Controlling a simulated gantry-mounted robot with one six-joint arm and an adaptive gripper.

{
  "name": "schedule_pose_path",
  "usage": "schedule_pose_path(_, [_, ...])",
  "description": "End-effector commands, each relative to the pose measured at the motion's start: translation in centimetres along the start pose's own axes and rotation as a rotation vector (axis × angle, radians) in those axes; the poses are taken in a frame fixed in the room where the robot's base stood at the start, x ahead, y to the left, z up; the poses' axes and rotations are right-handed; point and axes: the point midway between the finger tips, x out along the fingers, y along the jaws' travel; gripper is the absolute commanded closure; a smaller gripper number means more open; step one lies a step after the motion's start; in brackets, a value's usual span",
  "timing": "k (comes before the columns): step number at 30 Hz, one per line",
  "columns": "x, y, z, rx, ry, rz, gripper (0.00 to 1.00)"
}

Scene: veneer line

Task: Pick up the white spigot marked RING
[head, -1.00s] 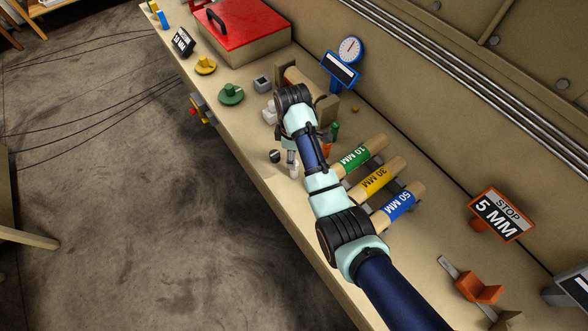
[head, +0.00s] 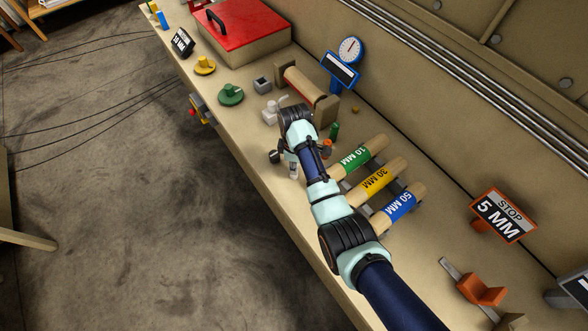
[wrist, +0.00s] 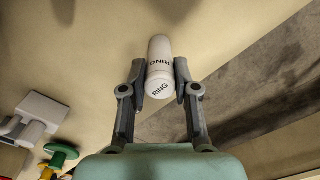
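The white spigot marked RING (wrist: 159,68) is in the middle of the wrist view, a white cylinder with dark RING lettering on its near end and its side. My gripper (wrist: 160,80) has one finger on each side of it. Both fingers are drawn in close and seem to touch its sides. In the head view the spigot (head: 293,171) is a small white shape near the front edge of the bench, below my wrist. My arm hides most of the gripper there. I cannot tell whether the spigot's far end rests on the bench.
Labelled rollers (head: 378,180) lie to the right. The bench's front edge is near.

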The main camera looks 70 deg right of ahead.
Motion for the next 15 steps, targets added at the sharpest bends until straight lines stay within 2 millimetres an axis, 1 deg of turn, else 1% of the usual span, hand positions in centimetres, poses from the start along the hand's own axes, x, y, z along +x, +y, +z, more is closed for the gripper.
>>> schedule_pose_path(1, [0.00,-0.01,0.00,0.000,0.000,0.000,0.91])
schedule_pose_path(3, [0.00,-0.01,0.00,0.000,0.000,0.000,1.00])
schedule_pose_path(11, [-0.07,0.01,-0.02,0.000,0.000,0.000,1.00])
schedule_pose_path(15, [-0.76,0.07,-0.05,0.000,0.001,0.002,1.00])
